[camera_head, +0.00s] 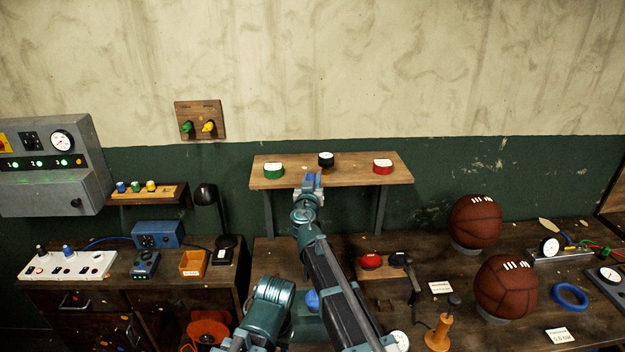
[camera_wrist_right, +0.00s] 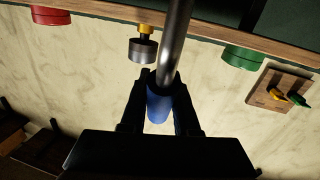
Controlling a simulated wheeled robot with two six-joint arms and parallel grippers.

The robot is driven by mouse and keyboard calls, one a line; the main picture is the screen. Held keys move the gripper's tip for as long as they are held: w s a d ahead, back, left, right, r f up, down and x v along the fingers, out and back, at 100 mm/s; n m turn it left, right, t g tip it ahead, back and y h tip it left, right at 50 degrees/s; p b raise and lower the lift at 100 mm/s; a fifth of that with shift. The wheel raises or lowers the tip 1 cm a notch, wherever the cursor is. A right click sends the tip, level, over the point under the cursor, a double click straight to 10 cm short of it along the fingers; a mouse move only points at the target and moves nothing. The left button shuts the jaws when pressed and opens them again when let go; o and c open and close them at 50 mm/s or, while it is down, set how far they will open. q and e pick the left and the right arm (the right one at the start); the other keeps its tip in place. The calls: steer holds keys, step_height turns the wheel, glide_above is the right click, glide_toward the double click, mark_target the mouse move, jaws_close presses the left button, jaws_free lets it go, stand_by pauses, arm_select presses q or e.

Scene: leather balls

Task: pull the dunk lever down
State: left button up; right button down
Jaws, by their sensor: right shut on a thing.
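The lever shows in the right wrist view as a bare metal rod (camera_wrist_right: 174,45) ending in a blue grip (camera_wrist_right: 158,108). My right gripper (camera_wrist_right: 158,100) is shut on the blue grip, with one black finger on each side. In the head view my right gripper (camera_head: 310,183) is at the front edge of the wooden shelf, below the black knob. A bit of blue shows there, but my own wrist and arm hide most of the lever. My left gripper is in neither view.
The wall shelf (camera_head: 345,178) carries a green button (camera_head: 274,171), a black knob (camera_head: 326,160) and a red button (camera_head: 382,166). Two brown balls (camera_head: 474,222) stand on the right bench. A black lamp (camera_head: 222,242) and a blue box (camera_head: 158,235) stand on the left bench.

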steer(key=s+f+m+t+h+b, duration=0.1)
steer(key=s+f+t+b, duration=0.2)
steer(key=s+b, duration=0.5)
steer(key=s+f+t+h+b, duration=0.1)
steer(key=s+f+t+b, duration=0.2)
steer(key=s+b, duration=0.5)
steer(key=b, duration=0.3)
steer(key=shift+s+f+m+t, duration=0.25)
steer(key=shift+f+m+t, duration=0.05)
steer(key=shift+f+m, duration=0.1)
steer(key=c, duration=0.7)
jaws_free()
steer(key=shift+o, duration=0.2)
steer(key=shift+r, duration=0.1)
